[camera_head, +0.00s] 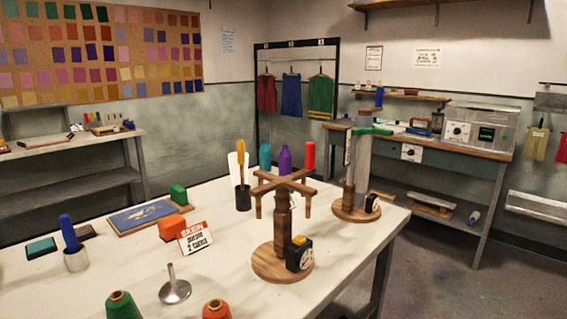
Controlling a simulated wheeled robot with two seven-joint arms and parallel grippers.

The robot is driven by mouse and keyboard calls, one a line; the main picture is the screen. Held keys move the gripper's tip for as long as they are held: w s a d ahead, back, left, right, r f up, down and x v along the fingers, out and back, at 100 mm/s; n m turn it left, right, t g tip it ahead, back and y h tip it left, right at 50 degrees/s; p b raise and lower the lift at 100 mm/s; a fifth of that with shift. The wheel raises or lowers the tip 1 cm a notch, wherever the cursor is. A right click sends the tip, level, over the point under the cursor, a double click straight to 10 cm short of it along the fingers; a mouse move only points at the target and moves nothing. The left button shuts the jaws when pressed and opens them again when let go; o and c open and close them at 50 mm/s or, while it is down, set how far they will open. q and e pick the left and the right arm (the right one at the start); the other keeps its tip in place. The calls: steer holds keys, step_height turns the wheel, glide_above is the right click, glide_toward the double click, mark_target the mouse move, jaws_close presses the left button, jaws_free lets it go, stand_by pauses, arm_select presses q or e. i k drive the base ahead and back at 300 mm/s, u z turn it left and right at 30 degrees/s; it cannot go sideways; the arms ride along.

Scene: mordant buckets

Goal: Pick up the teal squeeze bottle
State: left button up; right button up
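The teal squeeze bottle (265,154) stands upright toward the back of the white table (140,262). Its lower part is hidden behind the arms of a wooden cross-shaped stand (283,222). A purple bottle (284,160) is close on its right, and a red bottle (308,155) is further right. Neither of my grippers shows in the head view.
A black cup with a yellow-handled tool (241,165) stands left of the teal bottle. A second wooden stand (357,190) is to the right. A sign card (195,238), a metal-stemmed piece (174,288) and a green cone (122,305) are nearer. Bare tabletop lies between them.

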mark_target(265, 161)
steer(key=z, duration=1.55)
steer(key=i, duration=4.6)
steer(key=u, duration=3.1)
steer(key=i, duration=2.05)
